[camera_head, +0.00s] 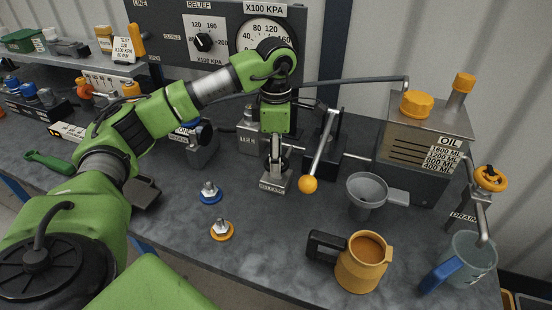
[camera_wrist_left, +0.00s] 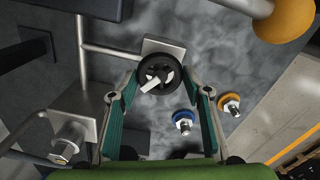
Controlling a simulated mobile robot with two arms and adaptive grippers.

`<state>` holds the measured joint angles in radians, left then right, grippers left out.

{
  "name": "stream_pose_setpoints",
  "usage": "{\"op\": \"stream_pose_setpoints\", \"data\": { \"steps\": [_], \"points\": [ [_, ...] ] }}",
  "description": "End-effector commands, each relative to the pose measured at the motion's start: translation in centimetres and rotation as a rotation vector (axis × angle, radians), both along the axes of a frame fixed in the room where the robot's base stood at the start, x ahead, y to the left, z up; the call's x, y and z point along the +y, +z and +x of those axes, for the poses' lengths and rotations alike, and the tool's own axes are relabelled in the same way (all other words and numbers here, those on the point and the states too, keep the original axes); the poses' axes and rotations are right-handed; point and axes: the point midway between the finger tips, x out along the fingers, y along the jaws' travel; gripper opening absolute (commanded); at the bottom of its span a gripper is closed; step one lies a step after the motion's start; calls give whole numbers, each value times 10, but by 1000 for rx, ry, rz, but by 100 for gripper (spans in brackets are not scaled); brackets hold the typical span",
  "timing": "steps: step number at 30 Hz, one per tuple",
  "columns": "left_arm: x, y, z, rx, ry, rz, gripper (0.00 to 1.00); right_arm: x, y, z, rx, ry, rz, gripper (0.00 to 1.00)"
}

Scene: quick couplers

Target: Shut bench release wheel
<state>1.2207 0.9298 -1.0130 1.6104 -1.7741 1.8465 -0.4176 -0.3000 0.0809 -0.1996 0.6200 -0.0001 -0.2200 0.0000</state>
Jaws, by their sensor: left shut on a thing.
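The bench release wheel is a small black handwheel with a pale hub (camera_wrist_left: 155,78), seen near the middle of the left wrist view. Its labelled base block (camera_head: 275,183) stands on the bench in the head view, below my left gripper. My left gripper (camera_head: 275,160) points down there and mostly hides the wheel in that view. In the left wrist view its teal-padded fingers (camera_wrist_left: 157,84) are on both sides of the wheel and shut on its rim. The wheel's turn position cannot be told. My right gripper is not in view.
A pump lever with an orange knob (camera_head: 308,184) stands close right of the gripper. Blue (camera_head: 210,194) and orange (camera_head: 222,231) couplers sit in front. A funnel (camera_head: 367,190), yellow mug (camera_head: 362,264), oil tank (camera_head: 425,140) and jug (camera_head: 470,258) stand at the right.

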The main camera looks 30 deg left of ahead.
Motion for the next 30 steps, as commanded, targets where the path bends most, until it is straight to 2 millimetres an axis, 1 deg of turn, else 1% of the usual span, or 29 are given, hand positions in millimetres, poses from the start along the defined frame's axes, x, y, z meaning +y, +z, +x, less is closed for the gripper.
{"op": "stream_pose_setpoints", "data": {
  "steps": [18,24,30],
  "points": [
    [0,0,2,-4,-579,0,23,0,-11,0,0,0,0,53],
    [0,1,2,-3,-733,-1,23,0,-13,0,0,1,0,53],
    [0,1,2,-3,-843,0,23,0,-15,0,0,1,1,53]
  ]
}}
